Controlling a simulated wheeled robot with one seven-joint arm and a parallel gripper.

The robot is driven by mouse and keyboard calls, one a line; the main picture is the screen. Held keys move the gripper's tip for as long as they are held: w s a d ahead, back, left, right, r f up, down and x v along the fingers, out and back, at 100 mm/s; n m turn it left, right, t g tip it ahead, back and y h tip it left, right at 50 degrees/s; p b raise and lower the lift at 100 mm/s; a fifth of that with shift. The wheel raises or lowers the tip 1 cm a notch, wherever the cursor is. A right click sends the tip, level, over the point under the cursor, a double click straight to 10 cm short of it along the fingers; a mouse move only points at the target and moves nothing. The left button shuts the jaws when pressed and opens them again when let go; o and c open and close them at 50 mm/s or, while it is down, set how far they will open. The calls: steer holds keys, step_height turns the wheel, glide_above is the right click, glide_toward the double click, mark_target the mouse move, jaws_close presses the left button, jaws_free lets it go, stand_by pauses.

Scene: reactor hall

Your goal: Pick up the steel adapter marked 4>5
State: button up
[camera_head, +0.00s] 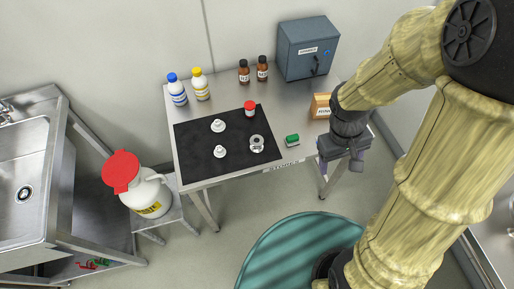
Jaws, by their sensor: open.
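A steel-coloured adapter (257,144) stands on the right part of the black mat (194,146) on the steel table. Any marking on it is too small to read. Two white adapters, one farther back (218,125) and one nearer the front (220,151), stand to its left on the same mat. My gripper (340,166) is open and empty. It hangs by the table's right front corner, well to the right of the steel adapter and apart from it.
A red-capped jar (250,107) stands behind the steel adapter. A green-and-white sponge (292,140) lies between mat and gripper. A wooden box (321,106), brown bottles (262,68), wash bottles (177,90) and a grey cabinet (308,48) stand farther back. A red-lidded waste container (146,193) stands left.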

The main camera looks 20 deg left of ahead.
steer(key=a+f+n+h+b, duration=0.4)
steer(key=f+n+h+b, duration=0.15)
steer(key=f+n, duration=0.35)
steer(key=n+t+y+b, duration=0.4)
steer(key=n+t+b, duration=0.5)
steer(key=n+t, duration=0.95)
glide_toward(257, 144)
steer(key=a+v, duration=0.1)
steer(key=v, duration=0.3)
steer(key=shift+r, duration=0.5)
steer(key=p+x, duration=0.2)
steer(key=x, duration=0.9)
steer(key=shift+w+d+f, duration=0.1)
steer(key=shift+w+d, duration=0.05)
steer(key=shift+w, duration=0.4)
